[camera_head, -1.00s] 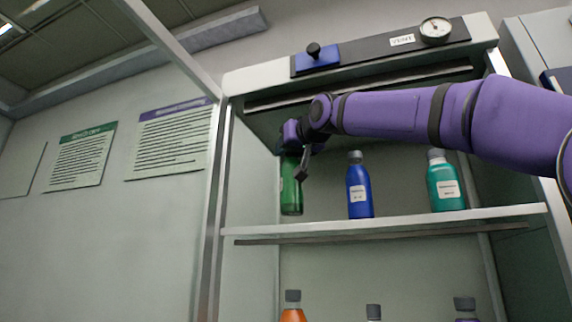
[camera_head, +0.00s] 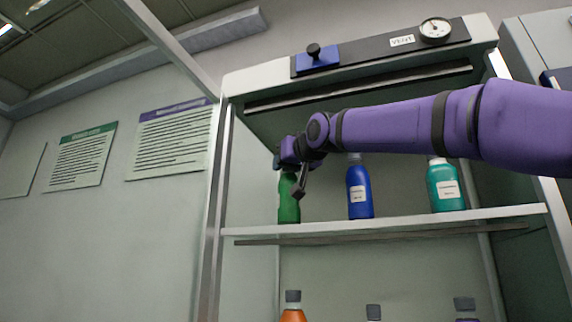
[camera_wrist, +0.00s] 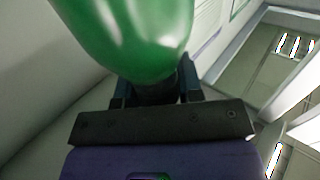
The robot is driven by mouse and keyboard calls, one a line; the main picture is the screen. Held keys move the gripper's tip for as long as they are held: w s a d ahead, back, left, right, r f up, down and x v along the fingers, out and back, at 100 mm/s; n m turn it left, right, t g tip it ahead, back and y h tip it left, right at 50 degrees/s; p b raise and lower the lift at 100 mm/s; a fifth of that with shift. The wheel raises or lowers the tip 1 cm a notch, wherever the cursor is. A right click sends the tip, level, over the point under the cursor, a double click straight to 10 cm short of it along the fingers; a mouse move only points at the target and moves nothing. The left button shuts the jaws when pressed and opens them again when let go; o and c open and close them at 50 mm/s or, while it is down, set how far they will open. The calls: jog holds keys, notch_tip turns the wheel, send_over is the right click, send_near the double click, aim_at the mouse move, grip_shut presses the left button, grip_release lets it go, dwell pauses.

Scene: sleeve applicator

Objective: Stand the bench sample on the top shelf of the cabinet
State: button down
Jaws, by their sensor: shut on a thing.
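The bench sample is a green bottle (camera_head: 289,205), upright at the left end of the top shelf (camera_head: 400,222) of the cabinet (camera_head: 215,200). Its base appears level with the shelf; I cannot tell for sure whether it touches. My gripper (camera_head: 294,178) is shut on the bottle's upper part, which the jaws hide in the head view. In the wrist view the green bottle (camera_wrist: 130,35) fills the top, with its dark neck between my jaws (camera_wrist: 157,90).
A blue bottle (camera_head: 360,193) and a teal bottle (camera_head: 444,188) stand to the right on the same shelf. Several bottles, one orange (camera_head: 293,315), stand lower down. The cabinet's top beam (camera_head: 360,88) is above my arm. Shelf room is clear between the green and blue bottles.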

jog(key=shift+f, duration=0.1)
jog(key=c, duration=0.8)
grip_release()
jog(key=shift+s+d, duration=0.1)
jog(key=shift+s, duration=0.15)
jog(key=v, duration=1.1)
jog(key=shift+s+d, duration=0.15)
jog(key=shift+s, duration=0.05)
